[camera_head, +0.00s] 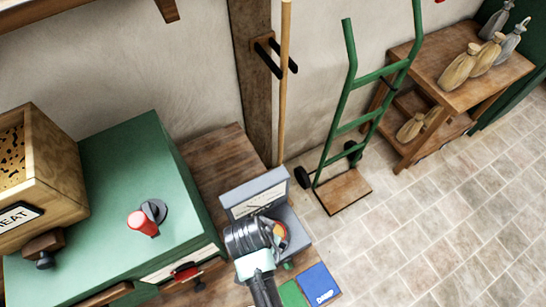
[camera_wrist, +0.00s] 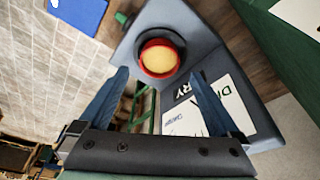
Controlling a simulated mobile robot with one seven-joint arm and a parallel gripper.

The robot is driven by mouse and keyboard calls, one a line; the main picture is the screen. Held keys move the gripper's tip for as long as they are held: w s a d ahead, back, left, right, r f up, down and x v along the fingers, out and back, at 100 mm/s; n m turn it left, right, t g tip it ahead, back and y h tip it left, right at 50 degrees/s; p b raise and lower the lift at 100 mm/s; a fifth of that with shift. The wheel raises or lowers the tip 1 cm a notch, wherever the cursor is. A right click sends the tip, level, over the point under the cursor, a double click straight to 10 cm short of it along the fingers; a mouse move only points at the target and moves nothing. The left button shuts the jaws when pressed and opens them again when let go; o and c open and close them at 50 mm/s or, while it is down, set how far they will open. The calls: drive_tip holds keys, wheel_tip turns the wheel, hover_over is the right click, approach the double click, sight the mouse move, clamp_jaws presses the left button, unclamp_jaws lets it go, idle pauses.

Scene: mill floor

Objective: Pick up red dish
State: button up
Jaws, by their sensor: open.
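The red dish (camera_wrist: 146,68) is small and round with a yellow filling. It rests on a dark grey device (camera_wrist: 205,45), seemingly a scale, within a dark ring. In the head view a sliver of the dish (camera_head: 284,243) shows beside my gripper (camera_head: 268,232), which hides most of it. In the wrist view my gripper (camera_wrist: 160,74) has its two blue-grey fingers spread apart with nothing between them. The fingertips point toward the dish, one to each side of its near edge. I cannot tell the exact gap to it.
A green cabinet (camera_head: 120,165) with a red knob (camera_head: 143,222) and a wooden hopper (camera_head: 60,165) stands left. The scale's upright panel (camera_head: 252,192) rises behind the dish. Blue (camera_head: 317,283) and green (camera_head: 292,294) cards lie in front. A green hand truck (camera_head: 345,127) leans at the wall.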

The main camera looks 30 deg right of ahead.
drive_tip(key=shift+x, duration=1.1)
drive_tip(key=shift+d+p+x, duration=0.15)
drive_tip(key=shift+p+x, duration=0.1)
drive_tip(key=shift+x, duration=1.15)
drive_tip(key=shift+d+p+x, duration=0.2)
drive_tip(key=shift+p+x, duration=0.05)
drive_tip(key=shift+x, duration=1.2)
drive_tip(key=shift+w+r, duration=0.1)
drive_tip(key=shift+w, duration=0.1)
drive_tip(key=c, duration=1.3)
drive_tip(key=shift+r, duration=0.1)
